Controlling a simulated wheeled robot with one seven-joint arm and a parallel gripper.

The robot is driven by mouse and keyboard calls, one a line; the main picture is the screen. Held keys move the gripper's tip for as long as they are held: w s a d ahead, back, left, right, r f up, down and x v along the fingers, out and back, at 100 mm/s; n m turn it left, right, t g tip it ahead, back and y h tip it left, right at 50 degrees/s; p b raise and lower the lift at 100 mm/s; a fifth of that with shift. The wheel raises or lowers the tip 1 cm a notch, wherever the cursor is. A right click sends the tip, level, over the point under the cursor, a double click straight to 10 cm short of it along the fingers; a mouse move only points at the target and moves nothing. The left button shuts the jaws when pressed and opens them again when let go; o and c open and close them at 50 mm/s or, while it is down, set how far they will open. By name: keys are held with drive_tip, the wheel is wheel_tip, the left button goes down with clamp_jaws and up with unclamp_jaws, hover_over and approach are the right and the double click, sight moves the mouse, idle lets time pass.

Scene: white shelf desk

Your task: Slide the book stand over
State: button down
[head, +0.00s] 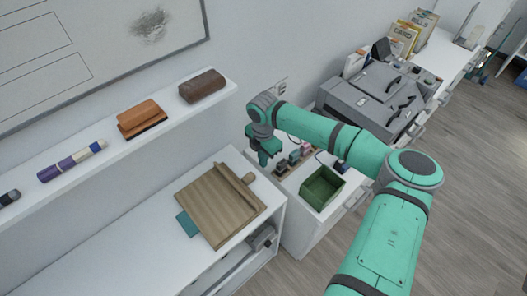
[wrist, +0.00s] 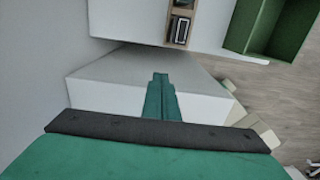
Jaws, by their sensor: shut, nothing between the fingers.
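The book stand (head: 222,205) is a wooden slatted piece lying on the white desk (head: 110,255). My gripper (head: 264,163) is above the desk's right end, just beyond the stand's upper right corner, pointing down and apart from the stand. In the wrist view, the gripper's teal fingers (wrist: 161,78) are together with nothing between them, over a white surface. The stand does not show in the wrist view.
A wall shelf (head: 75,165) above the desk holds an orange case (head: 140,117), a brown case (head: 202,86) and a purple tube (head: 66,164). Right of the desk, a lower cabinet carries a green bin (head: 322,188) and a wooden organizer (head: 295,160). The desk left of the stand is clear.

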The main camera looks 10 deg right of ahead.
sight(255, 173)
drive_tip(key=shift+s+a, duration=0.6)
drive_tip(key=shift+a, duration=0.2)
drive_tip(key=shift+s+a, duration=0.6)
drive_tip(key=shift+a, duration=0.2)
